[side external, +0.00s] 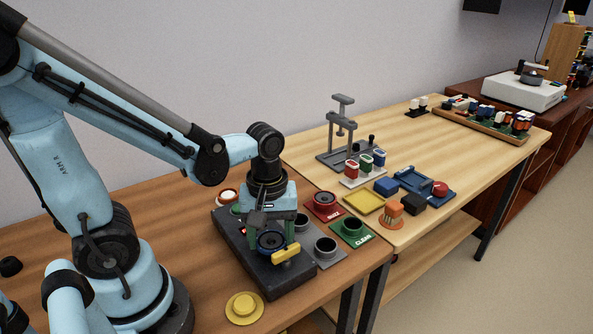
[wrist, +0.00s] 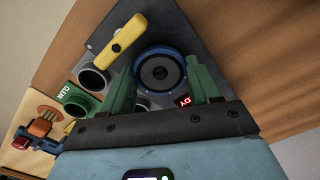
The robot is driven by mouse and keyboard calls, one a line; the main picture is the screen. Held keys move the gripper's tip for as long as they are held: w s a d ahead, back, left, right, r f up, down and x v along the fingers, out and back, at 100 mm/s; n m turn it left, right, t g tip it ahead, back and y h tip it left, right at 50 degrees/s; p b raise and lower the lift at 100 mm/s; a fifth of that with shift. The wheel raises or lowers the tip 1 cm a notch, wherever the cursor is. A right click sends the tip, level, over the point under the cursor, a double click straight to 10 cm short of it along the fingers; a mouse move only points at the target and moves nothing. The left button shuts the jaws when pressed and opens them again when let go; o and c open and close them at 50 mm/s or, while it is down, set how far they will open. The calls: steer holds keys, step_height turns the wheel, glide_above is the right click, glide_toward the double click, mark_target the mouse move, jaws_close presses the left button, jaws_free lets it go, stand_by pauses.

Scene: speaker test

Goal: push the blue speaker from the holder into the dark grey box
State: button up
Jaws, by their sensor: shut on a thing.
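The blue speaker (side external: 271,241) is round with a dark cone and shows face-on in the wrist view (wrist: 160,72). My gripper (side external: 272,226) points down and its green fingers (wrist: 160,80) stand on either side of the speaker, shut on it. The speaker is over the dark grey box (side external: 235,238), near the yellow handle (side external: 286,252). I cannot tell whether it touches the box. Two grey round cups, (side external: 325,247) and (side external: 300,222), stand beside the box; which one is the holder is unclear. Part of the box top is hidden by my gripper.
A red holder (side external: 323,204) and a green holder (side external: 352,229) stand right of the box. A yellow round piece (side external: 244,307) lies at the front, and a white-rimmed button (side external: 228,196) is behind the box. A second table with parts and a stand (side external: 341,130) adjoins right.

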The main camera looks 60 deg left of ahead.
steer(key=o, duration=1.1)
steer(key=shift+r, duration=3.7)
